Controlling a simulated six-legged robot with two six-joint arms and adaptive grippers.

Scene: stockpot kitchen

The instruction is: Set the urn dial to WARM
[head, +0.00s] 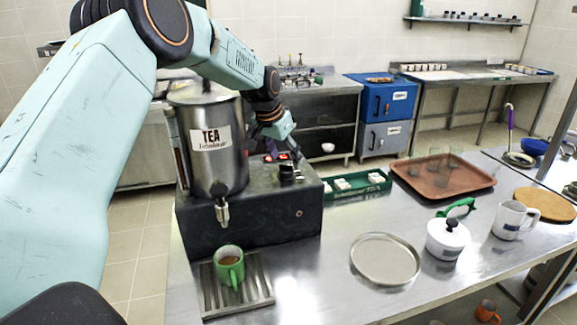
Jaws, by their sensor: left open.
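The tea urn (213,150) is a steel cylinder labelled TEA with a tap at its front, on a dark base box (262,215). On top of the base, right of the cylinder, are red-lit switches (269,157) and a small black dial (287,170); its pointer and markings are too small to read. My left arm reaches over the urn from the left. My left gripper (290,148) is open, pointing down just behind and above the dial; a gap or contact cannot be told. My right gripper is not in view.
A green mug (230,265) stands on the drip tray (255,292) below the tap. A green box (357,187) of packets, a brown tray (443,180) with glasses, a round steel tray (385,259), a white lidded pot (447,240) and a white mug (513,221) share the counter.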

